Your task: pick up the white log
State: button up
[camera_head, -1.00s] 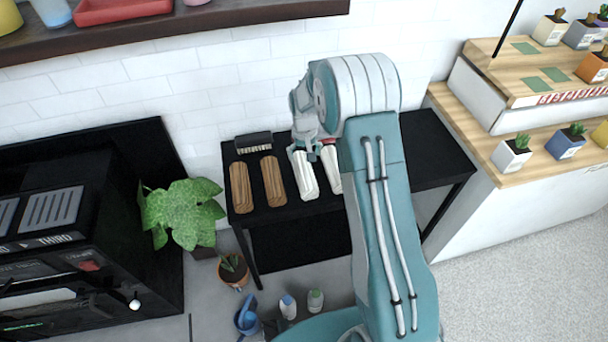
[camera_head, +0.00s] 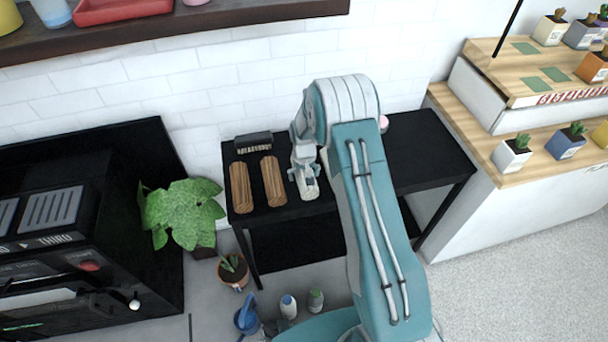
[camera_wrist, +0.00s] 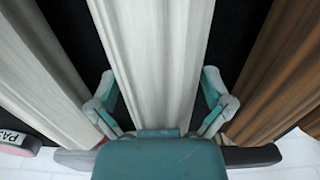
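Two white logs lie on the black table. The left white log (camera_head: 309,191) is partly covered by my gripper (camera_head: 304,172) in the head view; the other is mostly hidden behind my arm. In the wrist view, one white log (camera_wrist: 158,50) runs up the middle, between the two fingers of my gripper (camera_wrist: 158,92). The fingers are spread, one on each side of it, with narrow gaps; I cannot tell whether they touch it. The second white log (camera_wrist: 38,70) is to the left in the wrist view.
Two brown logs (camera_head: 241,187) (camera_head: 272,181) lie left of the white logs; one brown log (camera_wrist: 285,70) is close beside my right finger in the wrist view. A brush (camera_head: 253,143) lies behind them. A pink item (camera_head: 383,123) sits at the back. The table's right side (camera_head: 430,150) is clear.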

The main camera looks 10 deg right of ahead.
jog(key=c, duration=1.1)
jog(key=shift+o, duration=0.2)
